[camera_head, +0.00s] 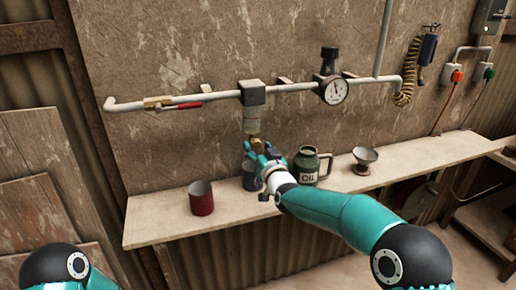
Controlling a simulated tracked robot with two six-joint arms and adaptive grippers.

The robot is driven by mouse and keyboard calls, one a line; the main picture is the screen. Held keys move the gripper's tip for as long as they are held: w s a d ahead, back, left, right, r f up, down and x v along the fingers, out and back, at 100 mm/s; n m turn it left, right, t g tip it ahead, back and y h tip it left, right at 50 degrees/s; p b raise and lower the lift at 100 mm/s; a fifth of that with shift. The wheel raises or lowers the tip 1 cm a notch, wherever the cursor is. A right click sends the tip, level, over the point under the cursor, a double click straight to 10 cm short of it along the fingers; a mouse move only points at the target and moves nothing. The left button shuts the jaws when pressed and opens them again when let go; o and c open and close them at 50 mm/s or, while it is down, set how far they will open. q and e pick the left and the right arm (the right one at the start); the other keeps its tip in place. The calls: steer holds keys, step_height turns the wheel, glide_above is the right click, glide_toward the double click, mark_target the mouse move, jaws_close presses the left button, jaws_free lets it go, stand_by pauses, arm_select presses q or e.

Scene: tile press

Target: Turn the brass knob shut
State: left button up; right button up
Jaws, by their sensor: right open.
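The brass knob (257,145) hangs at the bottom of the pale filter bowl (252,122), under the dark filter block on the wall pipe. My right gripper (258,157) reaches up from the lower right, just below and around the knob. Its jaws are open; it is too small to tell whether a finger touches the knob. The gripper hides the knob's lower part. My left arm shows only at the bottom left corner, and its gripper is out of view.
A shelf (160,228) runs below. It carries a red cup (201,199), a grey-blue can (249,182) partly behind my gripper, an oil jug (306,167) and a funnel (365,158). A gauge (334,91) and red-handled valve (180,106) are on the pipe.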

jaws_close()
